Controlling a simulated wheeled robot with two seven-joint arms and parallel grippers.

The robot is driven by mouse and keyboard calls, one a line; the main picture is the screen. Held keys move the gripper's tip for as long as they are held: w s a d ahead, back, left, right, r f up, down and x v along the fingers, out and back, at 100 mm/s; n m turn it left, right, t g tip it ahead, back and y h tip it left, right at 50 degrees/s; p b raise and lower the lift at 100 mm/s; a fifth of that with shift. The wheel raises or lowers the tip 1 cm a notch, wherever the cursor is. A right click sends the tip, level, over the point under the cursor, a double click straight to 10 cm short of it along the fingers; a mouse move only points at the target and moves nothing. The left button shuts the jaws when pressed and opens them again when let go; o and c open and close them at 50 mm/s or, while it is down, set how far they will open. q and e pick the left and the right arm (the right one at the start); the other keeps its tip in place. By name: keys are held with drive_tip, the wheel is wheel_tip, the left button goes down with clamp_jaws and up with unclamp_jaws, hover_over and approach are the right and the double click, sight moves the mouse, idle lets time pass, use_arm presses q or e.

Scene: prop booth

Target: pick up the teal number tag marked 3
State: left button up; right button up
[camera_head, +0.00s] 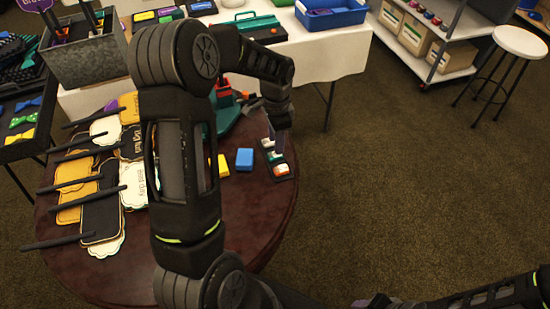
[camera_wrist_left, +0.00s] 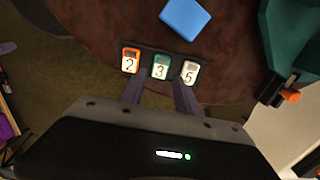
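The teal tag marked 3 (camera_wrist_left: 160,67) sits in a dark holder (camera_wrist_left: 146,51) between the orange tag marked 2 (camera_wrist_left: 130,61) and the white tag marked 5 (camera_wrist_left: 190,72). In the head view the teal tag (camera_head: 274,156) is small and partly behind my left gripper (camera_head: 281,148). In the left wrist view my left gripper (camera_wrist_left: 157,84) is open and empty, its two fingers apart with the teal tag between their lines, near its lower edge. Contact cannot be told. My right gripper (camera_head: 368,301) shows only partly at the bottom edge; its opening is unclear.
A blue block (camera_head: 244,158) and a yellow one (camera_head: 223,166) lie on the round dark table (camera_head: 240,220). Several sign paddles (camera_head: 95,200) cover its left side. A teal tool (camera_wrist_left: 295,45) stands near the holder.

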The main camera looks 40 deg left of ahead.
sight(275, 156)
use_arm(q)
wheel_tip(275, 156, down, 5)
drive_tip(key=b, duration=0.3)
drive_tip(key=shift+f+b, duration=0.1)
drive_tip(key=shift+b, duration=0.2)
idle(0.5)
clamp_jaws()
